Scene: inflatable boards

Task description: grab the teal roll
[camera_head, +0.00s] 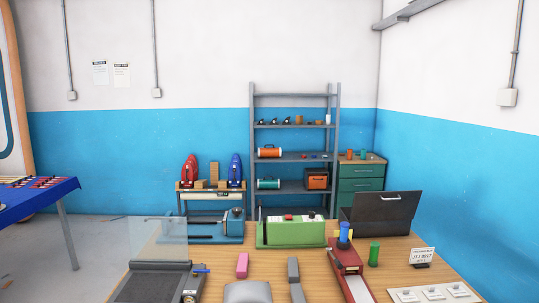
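A teal roll (268,184) with pale ends lies on its side on a lower shelf of the grey rack (252,135), at the left of that shelf. It is small in view, across the workbench and by the far wall. Neither of my grippers can be made out in the head view.
A wooden workbench (215,268) fills the foreground, holding a blue machine (205,232), a green machine (290,233), a red device (346,268), a green cylinder (374,254) and a black case (380,212). An orange roll (269,152) lies above the teal one. Open floor shows at left.

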